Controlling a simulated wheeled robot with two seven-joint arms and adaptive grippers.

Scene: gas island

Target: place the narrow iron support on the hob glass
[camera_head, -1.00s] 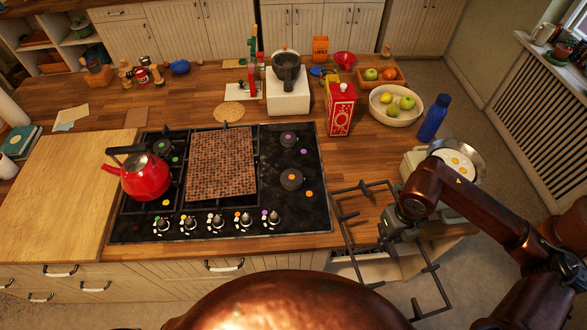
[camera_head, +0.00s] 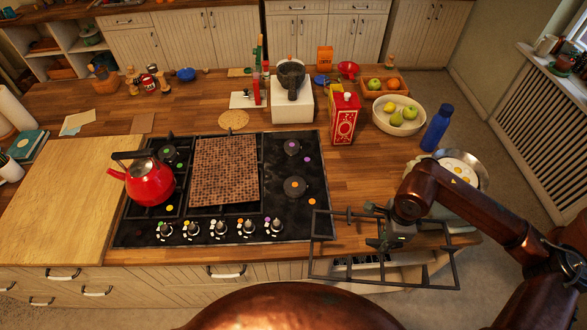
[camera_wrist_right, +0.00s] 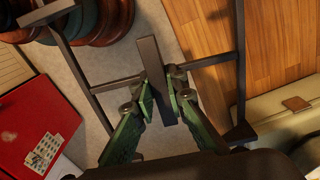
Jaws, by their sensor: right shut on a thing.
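The narrow iron support (camera_head: 325,279) is a dark open frame with inward prongs. My right gripper (camera_head: 385,240) is shut on one of its bars and holds it at the counter's front right edge, partly over an open drawer. In the right wrist view the green fingers of the gripper (camera_wrist_right: 167,95) close on a short bar of the support (camera_wrist_right: 156,75). The hob glass (camera_head: 290,215) is black and lies left of the support. Its right part is bare, with two burners showing. My left gripper is not in view.
A red kettle (camera_head: 150,183) stands on the hob's left side. A brown perforated plate (camera_head: 225,170) covers the middle. A red tin (camera_head: 344,118), a fruit bowl (camera_head: 399,127), a blue bottle (camera_head: 437,127) and a pan with eggs (camera_head: 470,163) stand at the right.

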